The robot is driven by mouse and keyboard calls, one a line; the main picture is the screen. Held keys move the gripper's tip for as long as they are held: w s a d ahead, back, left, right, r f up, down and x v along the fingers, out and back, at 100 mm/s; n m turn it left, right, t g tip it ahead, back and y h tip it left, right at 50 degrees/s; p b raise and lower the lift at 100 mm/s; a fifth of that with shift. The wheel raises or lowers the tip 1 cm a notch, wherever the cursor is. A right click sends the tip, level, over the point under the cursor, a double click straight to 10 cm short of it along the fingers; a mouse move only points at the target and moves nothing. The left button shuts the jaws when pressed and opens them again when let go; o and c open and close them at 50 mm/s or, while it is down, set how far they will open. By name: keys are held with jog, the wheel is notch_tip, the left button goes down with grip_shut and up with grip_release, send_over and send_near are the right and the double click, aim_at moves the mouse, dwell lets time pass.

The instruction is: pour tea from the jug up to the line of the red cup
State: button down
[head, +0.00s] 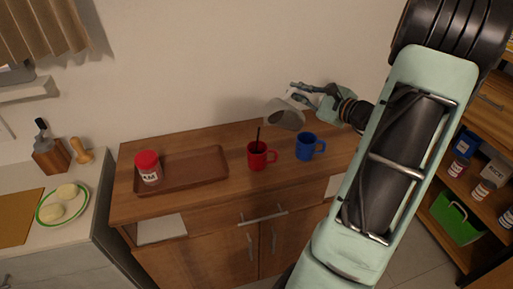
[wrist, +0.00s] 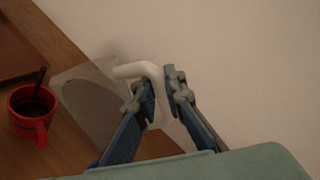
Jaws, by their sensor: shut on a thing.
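My gripper (head: 305,92) is shut on the white handle of the jug (head: 285,118); the wrist view shows the fingers (wrist: 157,84) on both sides of that handle. The see-through jug (wrist: 86,96) is held in the air, tilted left, its mouth toward the red cup (head: 257,161). A thin dark streak (head: 258,136), which looks like tea, runs from near the jug's lip down into the red cup. The red cup stands upright on the cabinet and also shows in the wrist view (wrist: 23,126), dark inside. The line and the exact level cannot be made out.
A blue cup (head: 305,148) stands close right of the red cup, below my gripper. A brown tray (head: 205,170) with a red-lidded jar (head: 148,168) lies to the left. The wooden cabinet top (head: 225,199) is clear in front of the tray. A wall is close behind.

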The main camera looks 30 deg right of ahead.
jog(key=shift+a+r+n, duration=0.1)
jog(key=shift+a+n, duration=0.15)
jog(key=shift+n, duration=0.05)
dwell(1.0)
